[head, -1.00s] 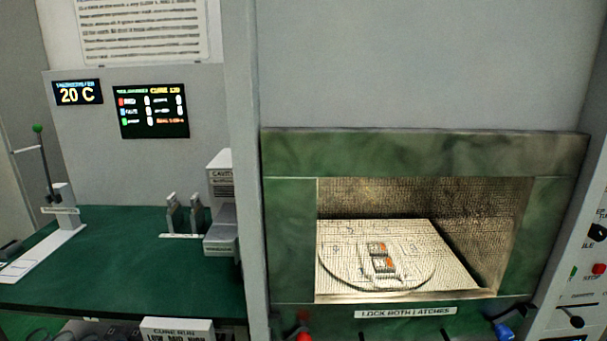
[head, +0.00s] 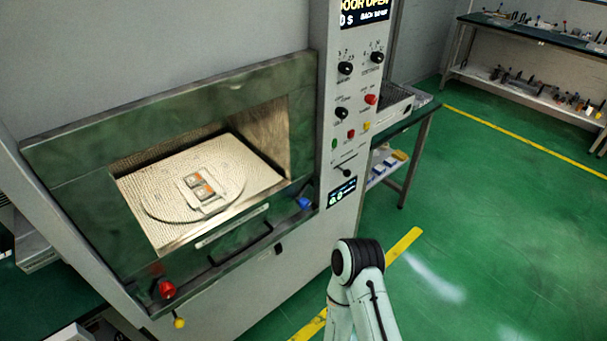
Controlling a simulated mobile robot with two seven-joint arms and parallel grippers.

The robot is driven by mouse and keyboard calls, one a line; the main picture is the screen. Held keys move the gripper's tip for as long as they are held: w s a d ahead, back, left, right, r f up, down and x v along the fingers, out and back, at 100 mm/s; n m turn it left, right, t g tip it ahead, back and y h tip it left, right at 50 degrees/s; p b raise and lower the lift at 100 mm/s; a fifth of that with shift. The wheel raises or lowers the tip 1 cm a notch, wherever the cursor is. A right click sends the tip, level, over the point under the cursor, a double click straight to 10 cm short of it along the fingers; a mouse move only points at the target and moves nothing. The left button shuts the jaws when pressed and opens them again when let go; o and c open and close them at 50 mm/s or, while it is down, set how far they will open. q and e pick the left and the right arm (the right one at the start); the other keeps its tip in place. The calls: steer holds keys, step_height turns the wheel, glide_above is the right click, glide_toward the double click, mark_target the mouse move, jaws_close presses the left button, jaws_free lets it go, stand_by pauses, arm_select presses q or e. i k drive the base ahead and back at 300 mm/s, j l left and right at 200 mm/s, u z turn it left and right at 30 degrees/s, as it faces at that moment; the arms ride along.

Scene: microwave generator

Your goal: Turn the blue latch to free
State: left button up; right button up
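The blue latch (head: 304,203) sits at the lower right corner of the green microwave frame (head: 70,170), beside the control panel. A red latch (head: 166,289) sits at the lower left corner. The lit cavity is open to view, and a round plate inside it holds a small tray with grey and orange pieces (head: 200,187). One of my arms shows at the lower middle right, below the control panel and apart from the blue latch; its gripper is out of frame. Neither gripper is in view.
The control panel (head: 350,150) with knobs and coloured buttons stands right of the cavity. A dark handle bar (head: 240,247) runs below the opening, with a yellow knob (head: 179,323) at lower left. Benches stand at the right and back. The green floor (head: 480,230) is open at right.

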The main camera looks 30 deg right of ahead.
mark_target(302, 200)
steer(key=z, duration=1.2)
